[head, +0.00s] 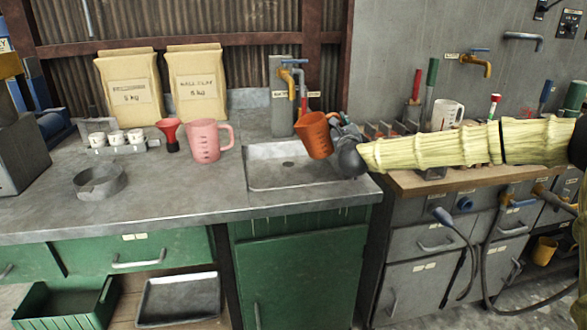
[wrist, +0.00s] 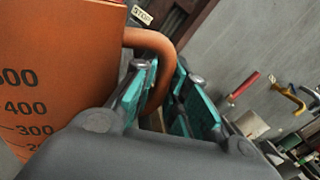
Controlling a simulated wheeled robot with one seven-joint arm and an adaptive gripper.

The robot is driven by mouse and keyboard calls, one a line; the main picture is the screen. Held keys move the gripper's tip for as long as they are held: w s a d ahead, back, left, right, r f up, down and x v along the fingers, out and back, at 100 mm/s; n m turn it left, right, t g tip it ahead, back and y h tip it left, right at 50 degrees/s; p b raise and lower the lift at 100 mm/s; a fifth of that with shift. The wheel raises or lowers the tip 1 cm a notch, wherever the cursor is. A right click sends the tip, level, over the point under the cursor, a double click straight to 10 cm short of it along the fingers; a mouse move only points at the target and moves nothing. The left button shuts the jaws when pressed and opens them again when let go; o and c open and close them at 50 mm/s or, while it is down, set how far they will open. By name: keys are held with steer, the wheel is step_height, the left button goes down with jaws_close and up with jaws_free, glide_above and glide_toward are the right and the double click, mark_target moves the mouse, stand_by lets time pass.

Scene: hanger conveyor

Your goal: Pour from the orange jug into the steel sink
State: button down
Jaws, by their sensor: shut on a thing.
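The orange jug (head: 314,136) is held up above the right part of the steel sink (head: 262,177) in the head view, tilted with its top leaning left. In the wrist view the orange jug (wrist: 60,85) fills the left side, with printed volume marks and its handle on the right. My gripper (wrist: 165,95) is shut on the handle, its teal pads on either side of it. In the head view my gripper (head: 347,140) is to the right of the jug. The sink is shallow, and its drain shows. The jug's contents are hidden, and no stream shows.
A pink measuring jug (head: 206,141) and a red funnel (head: 170,133) stand left of the sink. A yellow tap (head: 290,80) on a grey post stands behind it. Two paper bags (head: 197,84) stand at the back. A wooden-topped bench with tools lies under my arm.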

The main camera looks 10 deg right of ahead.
steer(key=shift+f+m, duration=0.35)
steer(key=shift+m, duration=0.05)
steer(key=shift+r, duration=0.1)
steer(key=b, duration=0.1)
steer(key=f+m+b, duration=0.2)
steer(key=shift+a+f+g+b, duration=0.2)
steer(key=shift+a+g+b, duration=0.05)
steer(key=shift+g+b, duration=0.15)
steer(key=shift+a+f+m+b, duration=0.3)
steer(key=shift+f+m+b, duration=0.2)
steer(key=shift+m+b, duration=0.3)
steer(key=shift+r, duration=0.25)
steer(key=shift+r, duration=1.3)
